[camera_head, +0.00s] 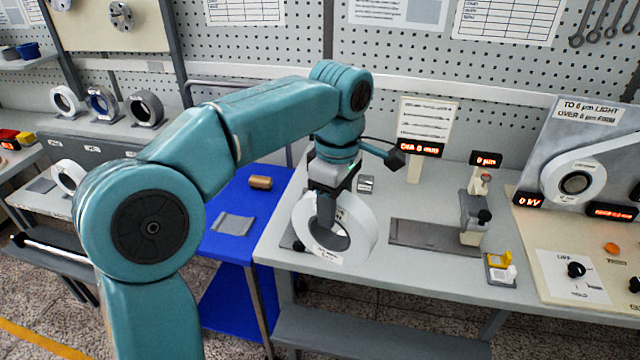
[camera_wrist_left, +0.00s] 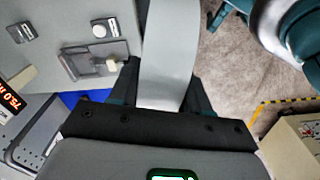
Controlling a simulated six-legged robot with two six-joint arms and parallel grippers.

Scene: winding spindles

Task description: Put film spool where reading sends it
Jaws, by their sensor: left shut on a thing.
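The film spool (camera_head: 362,235) is a white ring with a dark grey core and a small printed label on its lower rim. My left gripper (camera_head: 327,208) is shut on its wall and holds it in front of the grey bench (camera_head: 430,288), near the bench's left front edge. In the left wrist view the spool (camera_wrist_left: 168,55) is a pale band between the fingers. A display (camera_head: 419,148) on the bench seems to read "DIA 0 mm". The gauge display (camera_head: 486,159) reads "0 µm". My right gripper does not show.
A gauge stand (camera_head: 474,215) rises beside a dark plate (camera_head: 424,236). A blue cart (camera_head: 230,262) holds a brown roll (camera_head: 260,183) and a grey pad. Several spools stand on the left shelf; another white spool (camera_head: 580,184) sits on the right machine. Yellow and white blocks lie near the bench front.

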